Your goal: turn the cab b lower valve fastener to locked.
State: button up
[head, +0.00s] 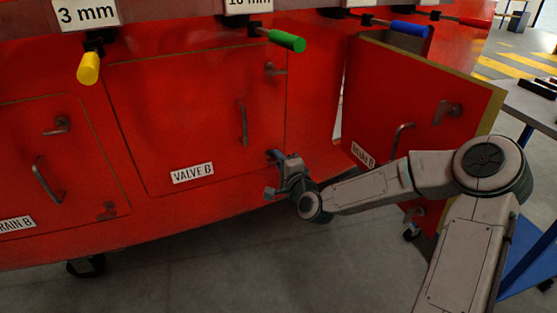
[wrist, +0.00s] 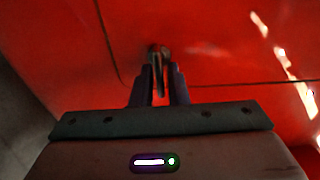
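The red Valve B door (head: 180,115) is in the middle of the head view, flush in the red side, with a white VALVE B label (head: 192,173). My gripper (head: 274,160) is at its lower right corner. In the wrist view my gripper (wrist: 160,85) has its two dark fingers close together, with the grey metal of the lower fastener (wrist: 157,50) between their tips. It looks shut on this fastener. The fingers hide most of the fastener, so its turn is hard to read. The door's upper fastener (head: 275,69) and handle (head: 242,123) are clear of my gripper.
An open red door panel (head: 415,100) stands out on the right, close behind my arm. Drain B door (head: 75,150) is at left. Yellow (head: 88,68), green (head: 287,41) and blue (head: 410,28) handled tools hang above. Grey floor lies below, with a table (head: 530,105) at far right.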

jog(key=shift+o, duration=0.9)
jog(key=p+v, duration=0.9)
jog(key=v, duration=0.5)
jog(key=shift+p, duration=0.4)
jog(key=shift+a, duration=0.15)
